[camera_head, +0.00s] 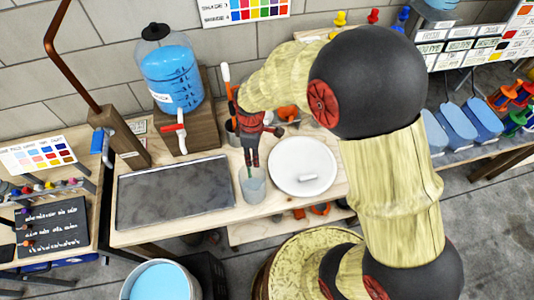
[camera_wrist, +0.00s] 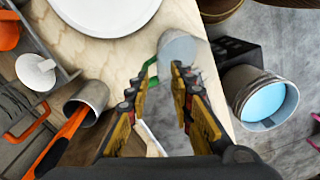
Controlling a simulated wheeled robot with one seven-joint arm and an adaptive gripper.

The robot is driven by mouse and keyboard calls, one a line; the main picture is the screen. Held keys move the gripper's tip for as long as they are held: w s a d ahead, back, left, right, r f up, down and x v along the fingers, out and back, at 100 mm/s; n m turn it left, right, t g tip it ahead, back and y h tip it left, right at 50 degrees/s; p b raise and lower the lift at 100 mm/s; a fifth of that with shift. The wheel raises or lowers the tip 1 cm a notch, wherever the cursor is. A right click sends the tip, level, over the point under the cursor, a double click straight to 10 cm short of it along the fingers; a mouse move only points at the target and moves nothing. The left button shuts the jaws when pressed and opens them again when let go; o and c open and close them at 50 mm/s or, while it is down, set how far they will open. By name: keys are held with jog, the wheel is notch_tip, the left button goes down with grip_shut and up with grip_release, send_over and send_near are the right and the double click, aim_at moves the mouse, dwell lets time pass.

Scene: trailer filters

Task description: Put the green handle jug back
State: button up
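The green handle jug (camera_head: 252,187) is a clear, pale cup standing on the wooden bench between the dark slab and the white plate. My gripper (camera_head: 251,164) points down just above it. In the wrist view the jug (camera_wrist: 180,47) is just beyond the fingertips, and its green handle (camera_wrist: 152,74) shows beside the left fingertip. My gripper (camera_wrist: 165,72) is open there, with a clear gap between its two fingers. Whether a finger touches the handle I cannot tell. The lower part of the jug is partly hidden in the wrist view.
The white plate (camera_head: 302,157) with a small white piece on it is close right of the jug. The dark slab (camera_head: 174,192) lies left. A blue water dispenser (camera_head: 171,72) stands behind. A bucket of blue liquid (camera_head: 160,283) is below the bench's front edge.

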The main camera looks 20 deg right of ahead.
jog(key=s+d+r+m+t, duration=0.1)
jog(key=s+d+r+m, duration=0.2)
jog(key=r, duration=0.5)
jog(key=s+d+r+m+t, duration=0.2)
jog(key=s+r+m, duration=0.1)
jog(key=r, duration=0.4)
jog(key=s+d+r+m+t, duration=0.1)
jog(key=s+d+r+m, duration=0.15)
jog(key=r, duration=0.55)
jog(key=s+d+r+m+t, duration=0.1)
jog(key=s+d+r+m, duration=0.1)
jog(key=s+r+m, duration=0.2)
jog(key=s, duration=0.3)
jog(key=shift+s+d+r+t, duration=0.3)
jog(key=shift+s+r+t, duration=0.05)
jog(key=shift+s+t, duration=0.05)
jog(key=shift+f+m, duration=0.1)
jog(key=shift+m, duration=0.15)
notch_tip(320, 180, down, 10)
jog(key=b, duration=0.9)
jog(key=shift+r+b, duration=0.25)
jog(key=shift+b, duration=0.05)
